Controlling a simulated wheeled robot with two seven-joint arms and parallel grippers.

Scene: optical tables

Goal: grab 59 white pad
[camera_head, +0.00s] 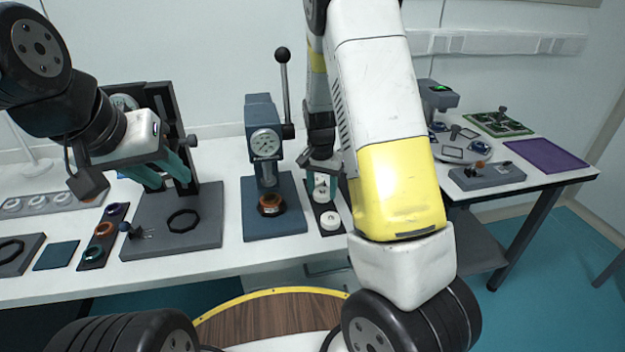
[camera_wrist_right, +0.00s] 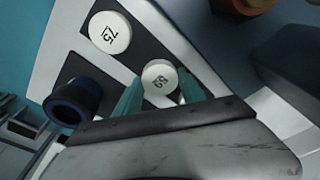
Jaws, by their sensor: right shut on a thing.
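The white pad marked 59 (camera_wrist_right: 160,80) is a round white disc between the teal fingers of my right gripper (camera_wrist_right: 163,92) in the right wrist view. The gripper is shut on it. In the head view my right gripper (camera_head: 322,187) is over the far part of a dark narrow tray (camera_head: 343,212). A second white pad, marked 75 (camera_wrist_right: 110,32), lies apart on the tray; it also shows in the head view (camera_head: 330,220). My left gripper (camera_head: 165,174) is open and empty above a grey plate at the left.
A blue-grey press with a dial gauge (camera_head: 265,143) and lever stands left of the tray, with an orange-brown ring (camera_head: 270,204) on its base. A grey plate (camera_head: 195,232) holds a black ring. A dark strip with coloured rings (camera_head: 97,255) lies further left.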

